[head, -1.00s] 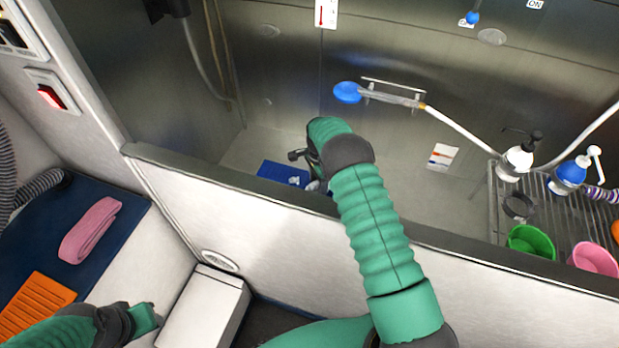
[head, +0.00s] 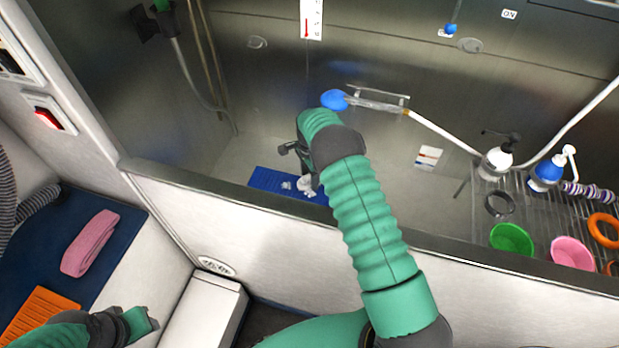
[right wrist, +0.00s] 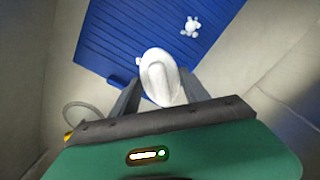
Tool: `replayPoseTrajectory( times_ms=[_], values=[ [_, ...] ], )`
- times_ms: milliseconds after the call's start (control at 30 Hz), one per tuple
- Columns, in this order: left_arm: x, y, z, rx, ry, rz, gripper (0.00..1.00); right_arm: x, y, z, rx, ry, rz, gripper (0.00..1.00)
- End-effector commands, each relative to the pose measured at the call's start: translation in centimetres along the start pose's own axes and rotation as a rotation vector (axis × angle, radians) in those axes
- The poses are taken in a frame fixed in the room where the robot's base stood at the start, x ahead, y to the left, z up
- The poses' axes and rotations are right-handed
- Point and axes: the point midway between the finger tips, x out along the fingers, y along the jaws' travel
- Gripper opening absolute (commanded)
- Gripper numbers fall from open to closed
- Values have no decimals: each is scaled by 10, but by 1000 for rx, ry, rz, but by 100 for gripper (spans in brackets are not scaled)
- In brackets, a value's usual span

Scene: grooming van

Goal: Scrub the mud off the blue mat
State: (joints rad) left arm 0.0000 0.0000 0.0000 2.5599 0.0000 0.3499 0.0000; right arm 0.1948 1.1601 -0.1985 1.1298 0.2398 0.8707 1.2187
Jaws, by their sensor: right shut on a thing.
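The blue mat (head: 268,180) lies on the floor of the steel tub, partly hidden behind my right arm and the tub's front wall. The right wrist view shows its ribbed surface (right wrist: 115,35). My right gripper (right wrist: 160,88) is shut on a white rounded thing (right wrist: 158,75), held over the mat's near edge; whether it touches the mat I cannot tell. A small white knobbly shape (right wrist: 190,27) is on the mat. I make out no brown mud. My left gripper (head: 142,324) is at the lower left, outside the tub; its jaws are unclear.
The tub's front wall (head: 200,185) runs beneath my right arm. A rack at right carries pump bottles (head: 495,162), a green cup (head: 511,238) and a pink cup (head: 572,252). A blue-headed sprayer (head: 335,100) hangs on the back wall. A pink towel (head: 90,243) lies at left.

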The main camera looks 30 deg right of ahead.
Motion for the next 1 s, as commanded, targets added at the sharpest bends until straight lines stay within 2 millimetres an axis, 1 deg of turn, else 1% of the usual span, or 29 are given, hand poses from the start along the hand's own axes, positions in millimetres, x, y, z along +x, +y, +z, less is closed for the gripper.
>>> replayPoseTrajectory(
  times_ms=[167, 233, 500, 1000],
  values=[
    [1, 0, 0, 0, 0, 0, 36, 1, 0, 0, 0, 0, 0, 2],
    [-1, 0, 0, 0, 0, 0, 36, -1, 0, 0, 0, 0, 0, 2],
    [-21, 0, -5, 0, 0, 0, 36, -30, 0, 0, 0, 0, -1, 2],
    [-20, 0, -5, 0, 0, 0, 36, -29, 0, 0, 0, 0, 0, 2]
  ],
)
